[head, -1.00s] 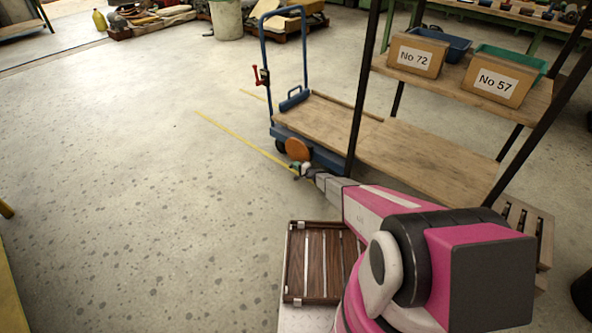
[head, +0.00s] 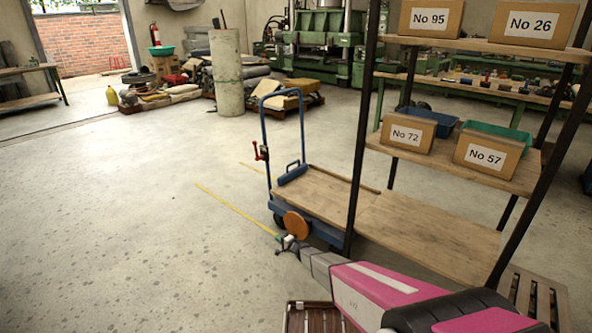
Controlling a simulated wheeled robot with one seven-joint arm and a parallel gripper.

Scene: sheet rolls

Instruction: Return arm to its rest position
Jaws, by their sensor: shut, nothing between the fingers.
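My arm, pink and grey, reaches from the bottom right toward the blue cart. My gripper (head: 285,243) is small in the head view, at the arm's far end, in front of the cart's near wheel area. It is shut and holds nothing that I can see. An orange-brown disc (head: 297,225) shows just behind the gripper, by the cart; I cannot tell whether they touch.
The blue cart (head: 318,192) with a wooden deck stands beside a black-framed shelf (head: 430,240) with boxes labelled No 72 (head: 406,134) and No 57 (head: 487,157). A slatted wooden tray (head: 313,318) is at the bottom. The floor to the left is clear.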

